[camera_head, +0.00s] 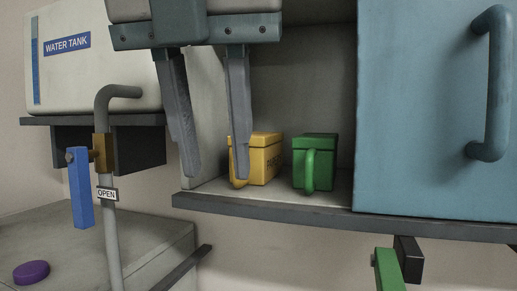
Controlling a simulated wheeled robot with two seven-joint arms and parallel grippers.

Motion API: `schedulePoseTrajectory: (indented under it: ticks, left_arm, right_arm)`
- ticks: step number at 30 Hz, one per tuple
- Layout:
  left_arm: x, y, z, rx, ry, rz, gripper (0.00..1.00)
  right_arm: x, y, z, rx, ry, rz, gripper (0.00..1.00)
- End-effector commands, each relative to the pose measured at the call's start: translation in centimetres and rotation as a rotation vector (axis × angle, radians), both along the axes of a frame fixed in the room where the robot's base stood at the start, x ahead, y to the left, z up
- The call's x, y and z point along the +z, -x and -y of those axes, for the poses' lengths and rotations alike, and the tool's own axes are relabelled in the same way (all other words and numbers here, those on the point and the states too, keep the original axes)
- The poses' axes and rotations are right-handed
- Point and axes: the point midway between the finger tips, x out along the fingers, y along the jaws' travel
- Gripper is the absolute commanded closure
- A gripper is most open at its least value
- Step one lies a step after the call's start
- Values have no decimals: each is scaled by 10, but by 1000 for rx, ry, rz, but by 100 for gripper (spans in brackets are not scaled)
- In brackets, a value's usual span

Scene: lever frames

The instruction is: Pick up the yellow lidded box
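Nothing shows between the fingers. I cannot tell whether a finger touches the box. My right gripper is not seen.
A green lidded box (318,158) with a handle stands just right of the yellow one. A blue cabinet door (425,120) with a handle is at the right. A water tank (95,75), a pipe with a blue lever (80,187) and a purple disc (31,271) are left.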

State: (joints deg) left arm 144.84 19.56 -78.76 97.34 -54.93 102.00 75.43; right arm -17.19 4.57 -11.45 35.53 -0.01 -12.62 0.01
Motion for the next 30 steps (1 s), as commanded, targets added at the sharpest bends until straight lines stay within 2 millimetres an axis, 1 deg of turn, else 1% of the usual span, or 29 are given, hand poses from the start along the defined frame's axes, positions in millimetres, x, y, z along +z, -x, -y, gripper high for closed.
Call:
schedulePoseTrajectory:
  ticks: [1, 6, 9, 12, 15, 25, 30]
  left_arm:
    - [6, -8, 1, 0, -1, -1, 69]
    - [6, -34, 6, 0, -1, -1, 69]
    - [4, -46, 8, 0, -1, -1, 69]
    - [3, -53, 10, 0, 0, 0, 69]
    - [1, -56, 10, 0, 0, 0, 69]
    - [1, -57, 10, 0, 0, 1, 69]
    - [3, -65, 12, 0, 0, 0, 69]
  right_arm:
    - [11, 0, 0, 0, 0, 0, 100]
    - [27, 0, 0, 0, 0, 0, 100]
    - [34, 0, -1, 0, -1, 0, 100]
    - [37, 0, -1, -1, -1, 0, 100]
    - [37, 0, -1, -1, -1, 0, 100]
    - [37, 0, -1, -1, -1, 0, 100]
    - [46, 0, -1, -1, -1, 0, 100]
